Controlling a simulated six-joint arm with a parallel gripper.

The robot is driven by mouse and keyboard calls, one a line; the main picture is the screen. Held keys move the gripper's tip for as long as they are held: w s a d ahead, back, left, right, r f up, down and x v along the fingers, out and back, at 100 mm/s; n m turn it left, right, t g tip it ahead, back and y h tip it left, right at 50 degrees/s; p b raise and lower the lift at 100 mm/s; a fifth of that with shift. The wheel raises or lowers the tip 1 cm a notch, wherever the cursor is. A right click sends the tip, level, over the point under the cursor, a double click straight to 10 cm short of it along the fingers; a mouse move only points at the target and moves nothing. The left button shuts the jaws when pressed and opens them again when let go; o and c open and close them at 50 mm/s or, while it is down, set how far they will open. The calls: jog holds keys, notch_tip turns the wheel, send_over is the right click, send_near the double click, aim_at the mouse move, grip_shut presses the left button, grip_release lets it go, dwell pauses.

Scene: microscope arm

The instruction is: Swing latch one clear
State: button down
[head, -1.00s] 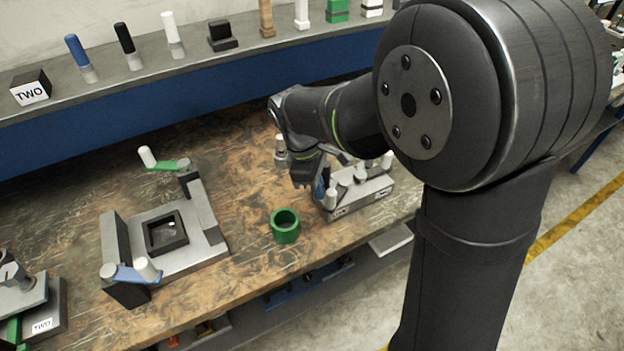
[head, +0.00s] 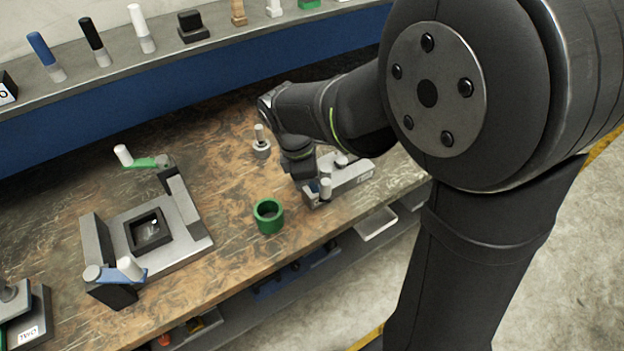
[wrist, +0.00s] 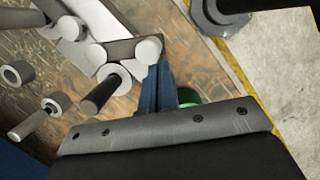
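My gripper (head: 304,178) points down at the near-left end of the small grey fixture (head: 352,181) right of the bench's middle. A white post (head: 326,189) stands beside it, with a bit of blue between them. In the wrist view, blue finger-like parts (wrist: 160,88) stand close together beside a round white top (wrist: 149,49); whether they are shut or touching it is unclear. The larger fixture at left has a blue latch (head: 125,276) with white post in front and a green latch (head: 152,162) with white post behind. The small fixture's label is unreadable.
A green ring (head: 268,225) sits left of my gripper, close to the small fixture. A grey peg on a round base (head: 262,150) stands behind. Bare bench (head: 228,180) lies between the fixtures. A shelf (head: 170,48) with several upright pieces runs along the back.

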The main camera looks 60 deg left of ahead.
jog(key=s+a+r, duration=0.2)
jog(key=s+r, duration=0.4)
jog(key=r, duration=0.3)
jog(key=shift+a+r, duration=0.3)
jog(key=shift+r, duration=0.1)
jog(key=shift+f, duration=0.1)
jog(key=w+a+f+m, duration=0.1)
jog(key=w+f+m, duration=0.3)
jog(key=f, duration=0.5)
jog(key=shift+a+f+g+h, duration=0.2)
jog(key=shift+f+g+h, duration=0.1)
dwell(0.3)
jog(key=shift+w+d, duration=0.1)
